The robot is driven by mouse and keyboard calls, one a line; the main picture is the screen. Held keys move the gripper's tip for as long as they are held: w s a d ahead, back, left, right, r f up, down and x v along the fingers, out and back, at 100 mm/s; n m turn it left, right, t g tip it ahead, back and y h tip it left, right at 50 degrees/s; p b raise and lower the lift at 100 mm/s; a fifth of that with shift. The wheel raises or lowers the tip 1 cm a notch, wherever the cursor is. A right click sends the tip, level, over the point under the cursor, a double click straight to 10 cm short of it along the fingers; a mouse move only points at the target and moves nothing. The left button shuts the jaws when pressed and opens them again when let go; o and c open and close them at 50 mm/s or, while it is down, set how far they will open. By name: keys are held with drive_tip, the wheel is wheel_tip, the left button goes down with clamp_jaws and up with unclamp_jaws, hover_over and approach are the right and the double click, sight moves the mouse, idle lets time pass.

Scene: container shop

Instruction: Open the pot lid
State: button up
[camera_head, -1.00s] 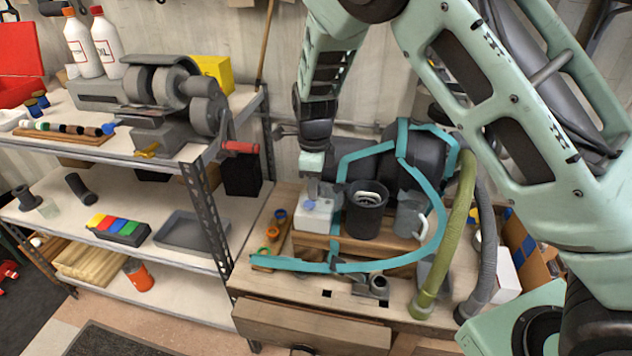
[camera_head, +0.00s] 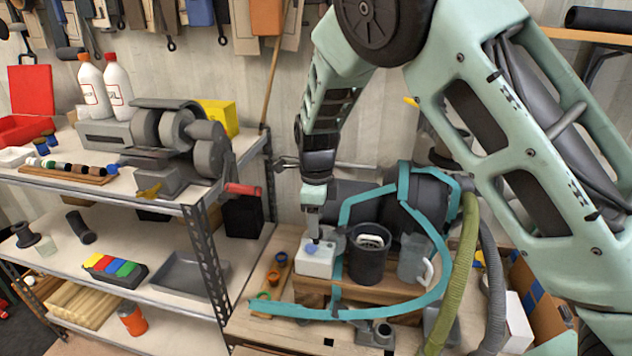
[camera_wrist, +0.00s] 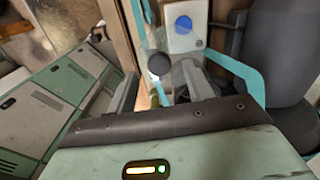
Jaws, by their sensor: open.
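A dark grey pot-like vessel (camera_head: 367,266) stands upright on the wooden bench, with a pale ringed thing in its open top. A translucent grey piece (camera_head: 336,238) shows beside its rim at the left; I cannot tell for sure that it is the lid. In the wrist view a dark round knob (camera_wrist: 158,65) lies between and just beyond my fingers, with translucent grey around it. My gripper (camera_head: 314,235) is open and points down above the white box, left of the vessel. The wrist view shows its fingers (camera_wrist: 160,88) apart. Contact with the knob cannot be told.
A white box with a blue button (camera_head: 314,264) stands close under my gripper. A teal band (camera_head: 345,212) curves around the vessel. A metal shelf (camera_head: 205,262) with a grinding machine stands left.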

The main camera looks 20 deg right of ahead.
wheel_tip(320, 180, up, 15)
drive_tip(key=b, duration=0.3)
drive_tip(key=shift+f, duration=0.1)
drive_tip(key=s+a+f+n+b, duration=0.1)
drive_tip(key=s+f+n+b, duration=0.2)
drive_tip(key=s+n, duration=0.7)
drive_tip(key=s+a+f+n+b, duration=0.1)
drive_tip(key=s+f+n+b, duration=0.1)
drive_tip(key=s+f+n, duration=0.6)
drive_tip(key=s+a+f+n+b, duration=0.2)
drive_tip(key=s+f+n, duration=0.3)
drive_tip(key=s+n, duration=0.8)
drive_tip(key=shift+s+f+y+b, duration=0.15)
drive_tip(key=shift+s+y+b, duration=0.15)
drive_tip(key=shift+s+b, duration=0.6)
